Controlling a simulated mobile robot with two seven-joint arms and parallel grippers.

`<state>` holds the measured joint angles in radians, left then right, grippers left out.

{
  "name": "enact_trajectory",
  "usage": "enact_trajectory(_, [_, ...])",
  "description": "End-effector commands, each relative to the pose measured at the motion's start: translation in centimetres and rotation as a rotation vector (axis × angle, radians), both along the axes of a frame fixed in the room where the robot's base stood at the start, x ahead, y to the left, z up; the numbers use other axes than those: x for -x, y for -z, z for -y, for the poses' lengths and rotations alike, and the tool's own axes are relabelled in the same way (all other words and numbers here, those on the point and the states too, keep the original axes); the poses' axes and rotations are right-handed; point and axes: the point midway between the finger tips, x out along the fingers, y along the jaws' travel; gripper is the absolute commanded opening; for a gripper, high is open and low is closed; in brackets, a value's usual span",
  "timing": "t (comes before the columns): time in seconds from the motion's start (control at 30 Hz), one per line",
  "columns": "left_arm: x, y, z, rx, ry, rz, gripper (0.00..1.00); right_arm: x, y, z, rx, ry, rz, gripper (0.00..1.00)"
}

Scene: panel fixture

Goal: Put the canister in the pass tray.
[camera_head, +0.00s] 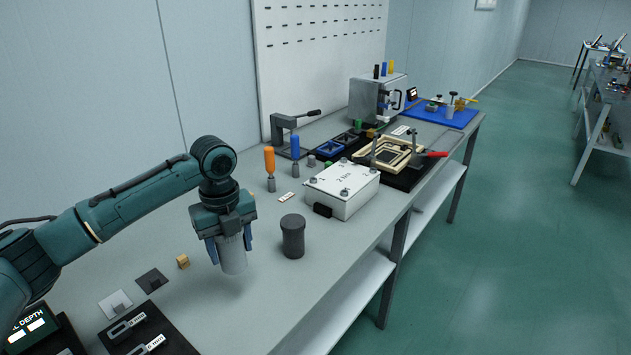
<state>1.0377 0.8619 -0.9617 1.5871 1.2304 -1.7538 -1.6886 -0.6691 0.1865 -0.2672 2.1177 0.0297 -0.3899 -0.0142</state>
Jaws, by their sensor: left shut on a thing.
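My left gripper (227,250) points down above the near part of the bench, shut around a light grey cylindrical canister (233,262). The canister is upright, its lower part below the fingers; a soft shadow lies under it, and I cannot tell how high it is held. A dark grey cylinder with a wider rim (293,238) stands upright on the bench just to the right, apart from the gripper. I cannot make out which thing is the pass tray. My right gripper is not in view.
A white numbered box (342,190) stands beyond the dark cylinder. Orange (270,168) and blue (295,160) handled tools stand behind. A small wooden block (183,262) and black plates (150,335) lie near left. The bench (285,300) is clear at the front right.

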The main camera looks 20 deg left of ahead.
Motion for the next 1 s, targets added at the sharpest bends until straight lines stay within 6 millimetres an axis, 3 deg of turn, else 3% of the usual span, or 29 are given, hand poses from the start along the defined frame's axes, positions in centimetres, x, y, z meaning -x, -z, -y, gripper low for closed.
enact_trajectory(0.27, [0.5, -0.6, 1.0, 0.0, -0.158, 0.003, 0.25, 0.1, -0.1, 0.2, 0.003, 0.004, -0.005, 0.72])
enact_trajectory(1.0, [6.1, -2.8, 7.9, 0.002, -1.474, 0.007, 0.25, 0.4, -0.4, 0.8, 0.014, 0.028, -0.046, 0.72])
